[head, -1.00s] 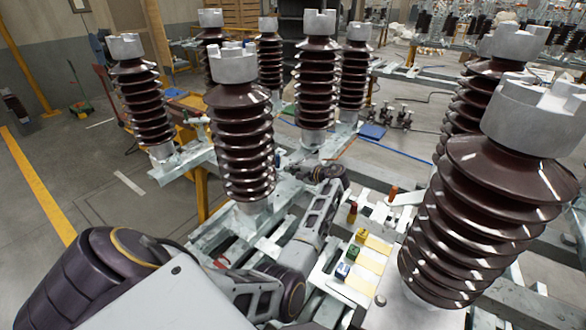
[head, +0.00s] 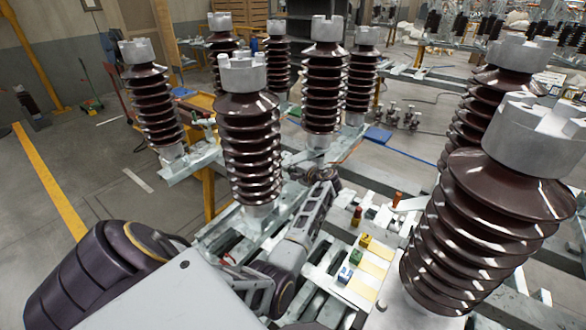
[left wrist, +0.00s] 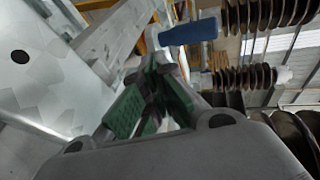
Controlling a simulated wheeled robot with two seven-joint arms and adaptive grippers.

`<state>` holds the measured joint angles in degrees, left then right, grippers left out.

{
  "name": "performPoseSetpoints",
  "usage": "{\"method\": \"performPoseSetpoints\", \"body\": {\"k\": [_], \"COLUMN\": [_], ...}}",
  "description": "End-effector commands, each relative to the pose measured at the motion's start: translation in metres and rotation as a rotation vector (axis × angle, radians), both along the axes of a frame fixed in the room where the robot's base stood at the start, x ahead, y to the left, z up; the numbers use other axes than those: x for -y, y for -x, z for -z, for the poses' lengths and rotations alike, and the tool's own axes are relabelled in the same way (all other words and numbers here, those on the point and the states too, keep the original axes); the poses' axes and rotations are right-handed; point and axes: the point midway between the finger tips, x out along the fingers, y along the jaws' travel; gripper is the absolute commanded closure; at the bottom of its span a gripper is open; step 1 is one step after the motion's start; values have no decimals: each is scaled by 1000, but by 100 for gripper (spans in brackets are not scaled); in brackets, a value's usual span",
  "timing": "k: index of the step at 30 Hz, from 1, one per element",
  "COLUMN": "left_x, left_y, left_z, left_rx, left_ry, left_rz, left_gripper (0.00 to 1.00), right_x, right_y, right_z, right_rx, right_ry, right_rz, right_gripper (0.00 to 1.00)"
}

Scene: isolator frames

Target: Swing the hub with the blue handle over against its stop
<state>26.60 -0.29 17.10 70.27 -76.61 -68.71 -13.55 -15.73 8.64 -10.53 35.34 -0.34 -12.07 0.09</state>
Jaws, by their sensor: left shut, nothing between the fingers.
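In the left wrist view a blue cylindrical handle (left wrist: 188,31) lies just beyond my fingertips, a little to the right, apart from them. The part that bears it is mostly out of the picture, so I cannot make out the hub or its stop. My left gripper (left wrist: 165,62) has green finger pads and is shut with nothing between its fingers. In the head view my left arm reaches forward between the insulator columns, and the left gripper (head: 316,170) is small and partly hidden by my wrist. I cannot pick out the blue handle there. My right gripper does not show.
A brown ribbed insulator (head: 250,150) stands left of my forearm, and a large one (head: 490,235) stands close on the right. Another insulator (head: 323,85) rises behind the gripper. Small yellow, green and blue blocks (head: 344,275) sit on the frame right of my forearm.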

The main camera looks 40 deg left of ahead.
Motion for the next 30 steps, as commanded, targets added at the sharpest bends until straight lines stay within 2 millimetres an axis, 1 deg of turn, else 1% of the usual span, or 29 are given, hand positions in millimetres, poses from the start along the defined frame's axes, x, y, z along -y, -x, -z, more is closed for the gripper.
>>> {"method": "performPoseSetpoints", "body": {"k": [1, 6, 9, 15, 24, 30], "left_x": [-4, -10, -15, -23, -36, -48], "left_y": [2, 2, 2, 1, -2, -4], "left_z": [0, -1, -1, -1, -1, 0], "left_rx": [-1, -1, -2, -1, 0, -1], "left_ry": [-1, -2, -2, -2, -1, -1], "left_rz": [15, 83, 124, 210, 206, 205], "left_gripper": [100, 100, 100, 100, 100, 100], "right_x": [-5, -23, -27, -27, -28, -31], "right_y": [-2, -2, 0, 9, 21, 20], "right_z": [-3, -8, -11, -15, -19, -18], "right_rx": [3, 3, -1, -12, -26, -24], "right_ry": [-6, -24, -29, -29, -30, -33], "right_rz": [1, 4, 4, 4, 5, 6], "right_gripper": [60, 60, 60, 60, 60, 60]}}
